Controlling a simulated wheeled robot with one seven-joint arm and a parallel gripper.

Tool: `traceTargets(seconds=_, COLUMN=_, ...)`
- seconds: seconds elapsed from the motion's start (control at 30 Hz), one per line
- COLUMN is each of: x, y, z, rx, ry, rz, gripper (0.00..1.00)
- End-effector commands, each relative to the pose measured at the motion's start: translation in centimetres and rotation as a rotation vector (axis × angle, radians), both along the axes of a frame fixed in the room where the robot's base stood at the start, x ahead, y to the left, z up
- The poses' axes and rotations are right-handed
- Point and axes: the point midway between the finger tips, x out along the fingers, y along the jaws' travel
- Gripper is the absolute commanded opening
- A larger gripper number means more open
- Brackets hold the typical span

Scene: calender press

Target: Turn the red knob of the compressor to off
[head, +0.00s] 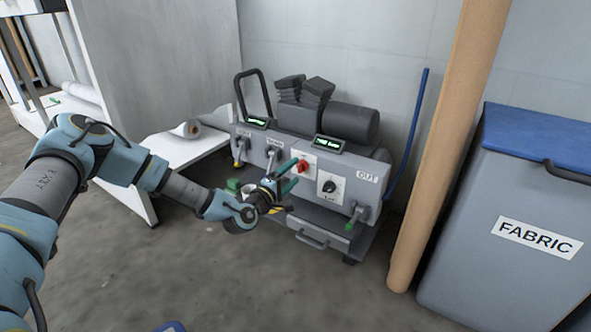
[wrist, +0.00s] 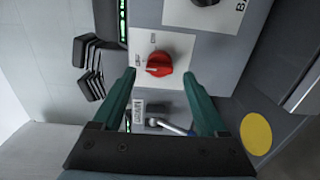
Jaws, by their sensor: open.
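The compressor (head: 262,150) is a grey wheeled unit against the back wall. Its red knob (head: 303,166) sits on a white plate on the front panel. In the wrist view the red knob (wrist: 159,64) is seen close up, with labels beside it that are too small to read. My gripper (head: 291,177) is in front of the panel, just lower left of the knob in the head view. Its green fingers (wrist: 163,84) are spread apart with nothing between them. The knob shows just beyond the fingertips, and the gripper appears apart from it.
A black dial (head: 329,187) on a white plate is right of the knob. A brown pole (head: 440,150) and the FABRIC bin (head: 530,260) stand at right; a low white shelf (head: 175,150) is at left.

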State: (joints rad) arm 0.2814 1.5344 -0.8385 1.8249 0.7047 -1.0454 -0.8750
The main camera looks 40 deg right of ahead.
Motion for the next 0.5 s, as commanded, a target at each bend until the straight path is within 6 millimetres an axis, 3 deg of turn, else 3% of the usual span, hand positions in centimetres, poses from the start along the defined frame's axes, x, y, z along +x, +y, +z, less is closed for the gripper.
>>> traceTargets(seconds=0.3, x=-1.5, y=6.1, z=0.3, rx=0.001, ry=0.003, rz=0.002, gripper=0.76)
traceTargets(seconds=0.5, x=-2.1, y=8.1, z=0.1, rx=0.0, ry=0.003, rz=0.001, gripper=0.76)
